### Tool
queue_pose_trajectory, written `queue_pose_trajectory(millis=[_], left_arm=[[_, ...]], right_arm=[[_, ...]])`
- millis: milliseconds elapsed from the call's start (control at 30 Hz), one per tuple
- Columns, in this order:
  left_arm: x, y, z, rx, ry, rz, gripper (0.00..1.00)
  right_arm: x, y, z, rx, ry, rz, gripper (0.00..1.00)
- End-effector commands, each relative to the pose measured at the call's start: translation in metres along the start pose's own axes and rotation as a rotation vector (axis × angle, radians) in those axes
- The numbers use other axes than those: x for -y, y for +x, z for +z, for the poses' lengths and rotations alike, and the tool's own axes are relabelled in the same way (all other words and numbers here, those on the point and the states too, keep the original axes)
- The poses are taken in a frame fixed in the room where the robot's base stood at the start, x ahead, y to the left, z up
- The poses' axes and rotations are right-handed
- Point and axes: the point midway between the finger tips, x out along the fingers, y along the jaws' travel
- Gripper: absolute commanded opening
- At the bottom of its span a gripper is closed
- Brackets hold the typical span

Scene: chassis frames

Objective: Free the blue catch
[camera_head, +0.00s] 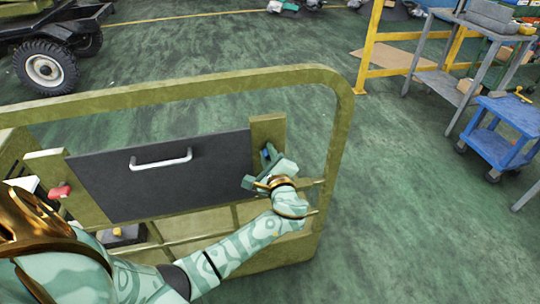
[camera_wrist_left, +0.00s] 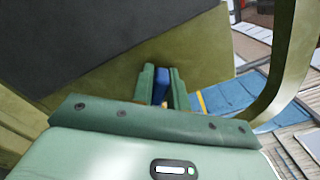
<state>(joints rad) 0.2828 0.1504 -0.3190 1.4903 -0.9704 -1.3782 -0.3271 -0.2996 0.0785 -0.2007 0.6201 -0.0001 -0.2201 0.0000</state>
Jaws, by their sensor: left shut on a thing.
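The blue catch (camera_head: 267,153) is on the olive post at the right end of the dark panel (camera_head: 165,175). My left gripper (camera_head: 269,163) is at the catch, its fingers on either side of it. In the left wrist view the blue catch (camera_wrist_left: 161,84) sits between the two green fingers (camera_wrist_left: 161,88), which are shut on it. The gripper hides part of the catch in the head view. The panel has a white handle (camera_head: 160,160). A red catch (camera_head: 60,191) is at the panel's left end. My right gripper is not in view.
An olive tube frame (camera_head: 220,84) arches around the panel, close to my left gripper and forearm. A blue cart (camera_head: 500,140), grey shelving (camera_head: 440,82) and a yellow rail (camera_head: 368,50) stand to the right. Open green floor lies between.

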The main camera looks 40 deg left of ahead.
Motion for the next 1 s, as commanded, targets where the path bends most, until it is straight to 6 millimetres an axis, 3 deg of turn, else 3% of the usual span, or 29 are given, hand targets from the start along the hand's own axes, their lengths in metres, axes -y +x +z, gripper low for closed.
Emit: queue_pose_trajectory(millis=[600, 1000], left_arm=[[-0.011, -0.001, -0.006, -0.003, -0.526, 0.006, 0.0], [-0.011, -0.001, -0.005, -0.003, -0.677, 0.005, 0.0]], right_arm=[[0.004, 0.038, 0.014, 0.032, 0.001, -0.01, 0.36], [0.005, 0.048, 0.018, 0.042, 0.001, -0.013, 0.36]])
